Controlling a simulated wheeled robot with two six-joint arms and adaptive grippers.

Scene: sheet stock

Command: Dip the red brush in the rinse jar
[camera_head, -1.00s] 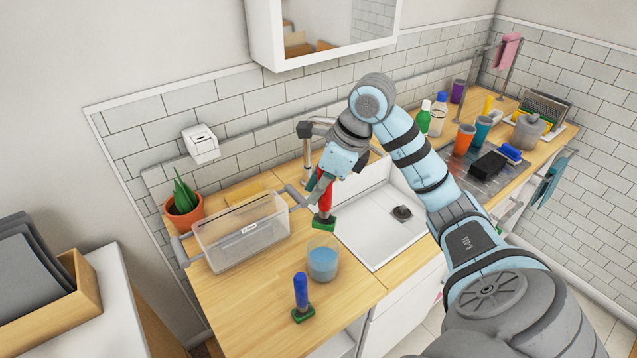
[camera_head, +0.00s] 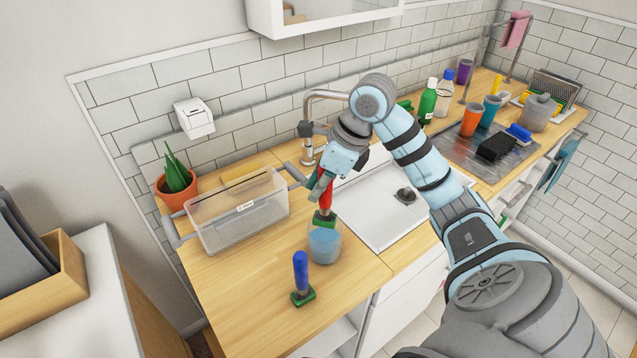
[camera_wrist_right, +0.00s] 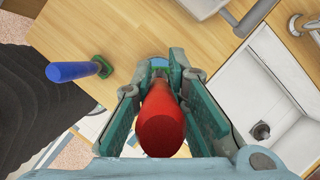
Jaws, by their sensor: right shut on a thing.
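My right gripper (camera_head: 322,182) is shut on the red handle of the red brush (camera_head: 326,196), which points down with its green head at the bottom. The rinse jar (camera_head: 324,245), clear with blue liquid, stands on the wooden counter right below. The brush's green head is at the jar's mouth, above the liquid; I cannot tell how far inside the rim it is. In the right wrist view the red handle (camera_wrist_right: 162,120) lies between the fingers (camera_wrist_right: 160,100) and hides most of the jar. My left gripper is not in view.
A blue-handled brush (camera_head: 301,274) with a green head stands on the counter in front of the jar. A clear bin (camera_head: 240,215) is at the left, with a potted plant (camera_head: 176,180) behind it. The sink (camera_head: 385,215) is at the right.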

